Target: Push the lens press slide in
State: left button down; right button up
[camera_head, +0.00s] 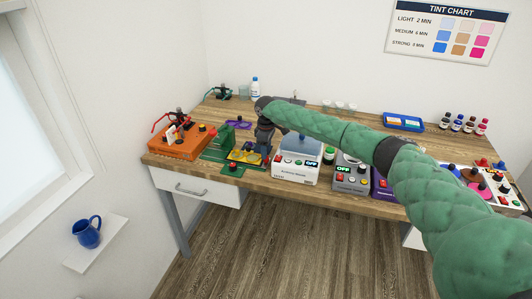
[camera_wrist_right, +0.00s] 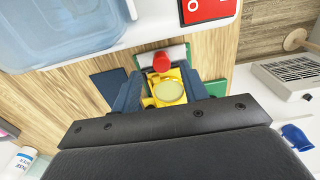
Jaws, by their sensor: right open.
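The lens press appears to be the green device (camera_head: 216,150) on the left part of the bench, with a yellow slide (camera_head: 240,156) at its right. In the right wrist view the yellow slide (camera_wrist_right: 153,103) carries a round pale lens (camera_wrist_right: 170,92), with a red knob (camera_wrist_right: 161,62) beyond it. My right gripper (camera_head: 262,153) reaches down at the slide. Its open fingers (camera_wrist_right: 161,80) stand on either side of the slide in the wrist view; I cannot tell whether they touch it. My left gripper is not in view.
A white machine with a blue tank (camera_head: 296,172) stands close to the right of my gripper. An orange machine (camera_head: 180,143) is at the left, and purple glasses (camera_head: 238,125) lie behind the press. A grey control box (camera_head: 351,182) stands farther right.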

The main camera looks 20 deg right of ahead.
jog(key=shift+f, duration=0.5)
jog(key=shift+s+f+p, duration=0.2)
jog(key=shift+f+p, duration=0.25)
jog(key=shift+f, duration=0.3)
jog(key=shift+w+f, duration=0.1)
jog(key=shift+f, duration=0.1)
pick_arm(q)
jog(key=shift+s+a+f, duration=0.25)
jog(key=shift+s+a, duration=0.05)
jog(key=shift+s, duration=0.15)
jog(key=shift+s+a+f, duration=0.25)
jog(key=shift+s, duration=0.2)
pick_arm(e)
grip_shut()
